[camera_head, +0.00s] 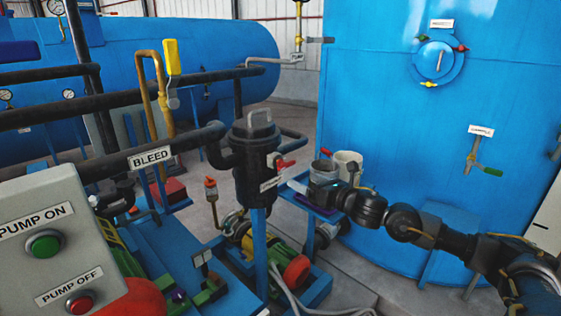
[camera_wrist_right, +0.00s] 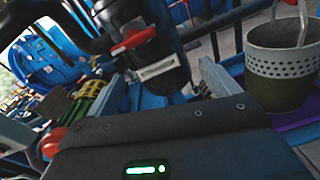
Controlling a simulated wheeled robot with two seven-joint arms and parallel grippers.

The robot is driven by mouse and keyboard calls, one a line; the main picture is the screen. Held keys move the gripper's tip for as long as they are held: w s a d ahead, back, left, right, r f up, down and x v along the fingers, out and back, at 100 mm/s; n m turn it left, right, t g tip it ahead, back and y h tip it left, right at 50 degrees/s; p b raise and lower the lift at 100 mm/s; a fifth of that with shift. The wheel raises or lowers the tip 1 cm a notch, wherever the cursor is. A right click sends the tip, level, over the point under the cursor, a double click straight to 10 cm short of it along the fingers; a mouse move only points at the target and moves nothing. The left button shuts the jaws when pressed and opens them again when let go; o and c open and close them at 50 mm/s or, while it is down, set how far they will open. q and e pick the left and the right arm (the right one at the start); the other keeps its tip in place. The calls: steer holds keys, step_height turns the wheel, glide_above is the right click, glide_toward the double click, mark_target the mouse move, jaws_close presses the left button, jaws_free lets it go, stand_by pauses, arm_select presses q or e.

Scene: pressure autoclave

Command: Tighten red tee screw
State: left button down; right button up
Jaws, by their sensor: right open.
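The round blue port (camera_head: 437,62) on the big blue tank carries a small red tee screw (camera_head: 462,48) at its upper right, with a green and a yellow one around it. A red handle (camera_head: 286,163) also sticks out of the black canister (camera_head: 255,165), and it shows in the right wrist view (camera_wrist_right: 133,40). My right gripper (camera_head: 300,187) is open and empty, just right of the canister. In the right wrist view its fingers (camera_wrist_right: 125,85) stand wide apart, with the canister beyond them. My left gripper is out of view.
A blue stand with a perforated pot (camera_wrist_right: 285,65) and a white mug (camera_head: 348,165) is close to my right gripper. A control box (camera_head: 60,245) is at left. Black pipes (camera_head: 110,100) run across the left. The blue tank (camera_head: 380,100) fills the right.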

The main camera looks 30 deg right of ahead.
mark_target(286, 164)
step_height(286, 164, up, 4)
steer(key=s+a+n+y, duration=0.1)
steer(key=s+a+n, duration=0.1)
steer(key=n, duration=0.1)
steer(key=p+x, duration=0.1)
steer(key=x, duration=0.2)
steer(key=p+x, duration=0.1)
steer(key=x, duration=0.2)
steer(key=p+x, duration=0.1)
steer(key=x, duration=0.3)
steer(key=shift+d+p, duration=0.25)
steer(key=shift+p, duration=0.05)
steer(key=shift+w+a, duration=0.2)
steer(key=shift+w, duration=0.25)
steer(key=c, duration=1)
